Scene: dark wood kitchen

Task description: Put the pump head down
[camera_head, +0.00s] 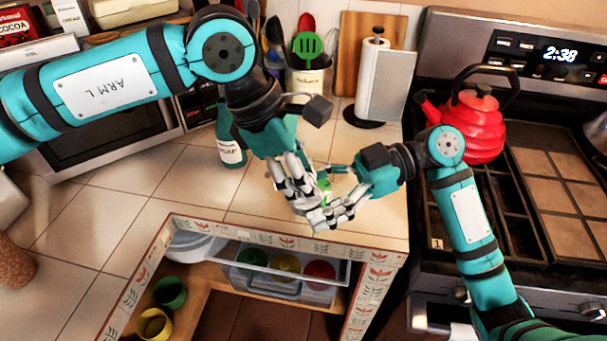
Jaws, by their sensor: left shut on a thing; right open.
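My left gripper (305,194) reaches down over the counter at the centre and is shut. A small green piece (325,186), apparently the pump head, shows between the two grippers; the fingers hide most of it and its shape is unclear. My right gripper (328,202) comes in from the right, open, with its fingers close to the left gripper's fingers. I cannot tell whether the two touch. A dark teal bottle (230,150) with a pale label stands on the counter left of the grippers, partly hidden behind my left arm.
The tiled counter (190,185) is bare left of the grippers and ends at a patterned front edge. Below are open shelves with a clear bin (292,287) and cups. A paper towel holder (375,75) and utensil crock (308,80) stand behind. A red kettle (470,120) sits on the stove.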

